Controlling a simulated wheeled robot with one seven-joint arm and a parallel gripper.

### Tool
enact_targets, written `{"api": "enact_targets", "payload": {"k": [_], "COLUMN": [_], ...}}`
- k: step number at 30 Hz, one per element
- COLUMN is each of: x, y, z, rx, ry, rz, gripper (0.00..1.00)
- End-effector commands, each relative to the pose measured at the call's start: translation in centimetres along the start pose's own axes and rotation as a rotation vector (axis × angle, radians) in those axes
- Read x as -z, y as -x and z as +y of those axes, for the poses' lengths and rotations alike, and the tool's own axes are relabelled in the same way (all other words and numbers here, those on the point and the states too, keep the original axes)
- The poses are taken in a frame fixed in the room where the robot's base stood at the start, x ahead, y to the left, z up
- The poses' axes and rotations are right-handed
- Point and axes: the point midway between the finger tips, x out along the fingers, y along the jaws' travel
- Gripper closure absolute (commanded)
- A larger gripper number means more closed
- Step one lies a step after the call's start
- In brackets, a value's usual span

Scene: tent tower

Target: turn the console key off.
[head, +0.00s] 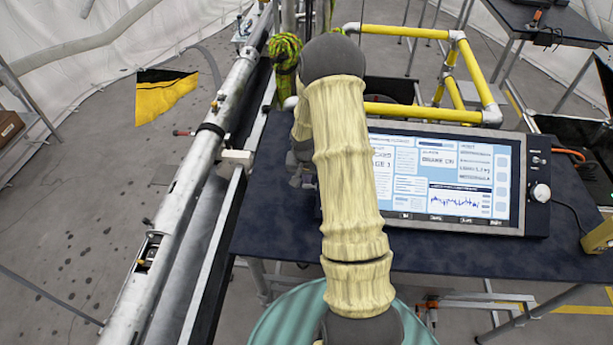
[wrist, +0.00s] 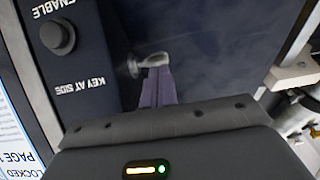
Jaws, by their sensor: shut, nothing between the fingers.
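The console (head: 445,180) stands on the dark table, its lit screen facing me. In the wrist view its side panel (wrist: 90,55) is at the left, with the printed words "KEY AT SIDE". A small pale metal key (wrist: 153,60) sticks out from the panel's side, beside my fingertips. My gripper (wrist: 158,72) is shut and empty, its narrow purple-grey fingers pointing at the key. Whether they touch it I cannot tell. The key's turned position is not clear. In the head view my arm hides the key and most of the gripper, at the console's left side.
A black round button (wrist: 57,37) is on the panel near the word "ENABLE". The dark tabletop (head: 275,215) is bare left of the console. A long metal pole (head: 185,200) runs along the table's left. Yellow railings (head: 420,112) stand behind the console.

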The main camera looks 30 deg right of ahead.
Motion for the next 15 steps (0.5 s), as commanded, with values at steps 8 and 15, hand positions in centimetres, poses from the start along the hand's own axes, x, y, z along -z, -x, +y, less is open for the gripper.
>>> {"api": "enact_targets", "payload": {"k": [8,15], "x": [0.09,0.10], "y": [0.01,-0.30], "z": [-0.03,0.01], "rx": [-0.001,-0.004], "ry": [0.000,0.001], "rz": [-0.022,-0.058], "gripper": [1.00,1.00]}}
